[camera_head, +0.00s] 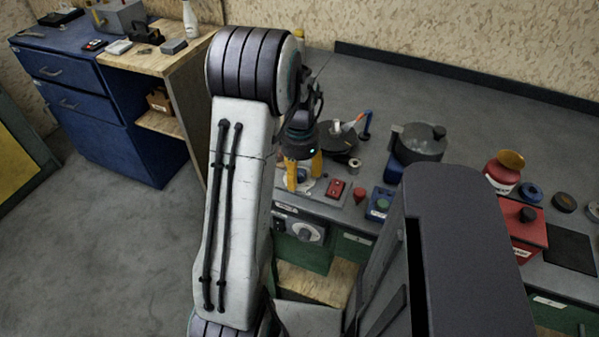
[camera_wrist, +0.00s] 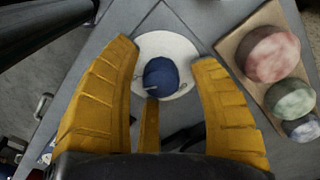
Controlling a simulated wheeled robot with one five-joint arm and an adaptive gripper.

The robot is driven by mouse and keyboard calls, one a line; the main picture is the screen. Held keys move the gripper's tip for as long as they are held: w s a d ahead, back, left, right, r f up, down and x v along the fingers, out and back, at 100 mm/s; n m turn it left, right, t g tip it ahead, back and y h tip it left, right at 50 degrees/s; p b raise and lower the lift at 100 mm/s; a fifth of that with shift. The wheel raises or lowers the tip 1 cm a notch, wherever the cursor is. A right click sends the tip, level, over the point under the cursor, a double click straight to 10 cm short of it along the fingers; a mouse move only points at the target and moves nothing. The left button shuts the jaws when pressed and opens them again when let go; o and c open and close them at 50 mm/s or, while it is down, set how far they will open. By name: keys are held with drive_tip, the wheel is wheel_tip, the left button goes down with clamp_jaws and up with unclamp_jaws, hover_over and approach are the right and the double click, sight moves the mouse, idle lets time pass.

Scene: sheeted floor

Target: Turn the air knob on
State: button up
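A dark blue round knob (camera_wrist: 160,76) with a small light mark at its lower left sits on a white round plate (camera_wrist: 180,46) in the wrist view. My gripper (camera_wrist: 166,62) is open, with yellow fingers on both sides of the knob and a third finger below it. Gaps show between the side fingers and the knob; I cannot tell whether the third finger touches it.
Red (camera_wrist: 271,54), green (camera_wrist: 290,98) and blue (camera_wrist: 301,128) round pieces sit on a board right of the fingers.

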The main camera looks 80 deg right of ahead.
sight(300, 172)
drive_tip(key=shift+r, duration=0.1)
wheel_tip(300, 172, up, 12)
idle(0.8)
idle(0.7)
